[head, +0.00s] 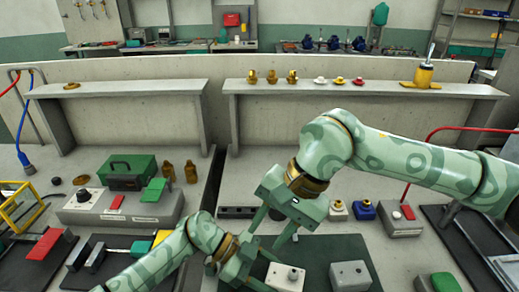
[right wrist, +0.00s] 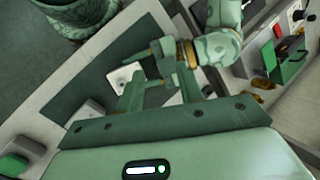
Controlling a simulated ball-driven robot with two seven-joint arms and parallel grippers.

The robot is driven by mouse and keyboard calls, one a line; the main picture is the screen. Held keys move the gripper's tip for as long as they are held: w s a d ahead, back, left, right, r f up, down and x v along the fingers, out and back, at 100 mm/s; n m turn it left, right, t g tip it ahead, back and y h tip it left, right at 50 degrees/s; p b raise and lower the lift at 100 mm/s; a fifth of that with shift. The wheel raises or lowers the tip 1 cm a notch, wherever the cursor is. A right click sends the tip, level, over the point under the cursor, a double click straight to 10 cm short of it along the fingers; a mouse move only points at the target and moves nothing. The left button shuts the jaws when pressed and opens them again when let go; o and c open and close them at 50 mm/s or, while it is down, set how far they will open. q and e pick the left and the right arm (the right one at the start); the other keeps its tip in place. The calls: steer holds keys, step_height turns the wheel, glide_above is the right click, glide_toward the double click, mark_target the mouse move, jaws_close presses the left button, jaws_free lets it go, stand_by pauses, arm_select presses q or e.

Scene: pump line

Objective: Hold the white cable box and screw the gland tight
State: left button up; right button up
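The white cable box (head: 284,279) stands on a dark green mat (head: 325,252) at the front of the bench. A small round part, apparently the gland (head: 293,273), sits on its top. The box also shows in the right wrist view (right wrist: 124,74). My left gripper (head: 268,268) is open beside the box, with its fingers pointing at it from the left. The box does not look gripped. My right gripper (head: 283,232) is open and empty, above and behind the box. Its two spread fingers show in the right wrist view (right wrist: 158,92).
A green toolbox (head: 128,172) stands left. A raised shelf (head: 360,89) runs behind.

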mark_target(294, 271)
steer(key=d+f+t+h, duration=0.1)
steer(key=d+f+h, duration=0.4)
steer(key=shift+d, duration=0.1)
steer(key=shift+f, duration=3.95)
steer(key=shift+r, duration=1.65)
steer(key=n, duration=0.6)
steer(key=shift+n, duration=0.4)
steer(key=n, duration=0.4)
steer(key=shift+n, duration=0.3)
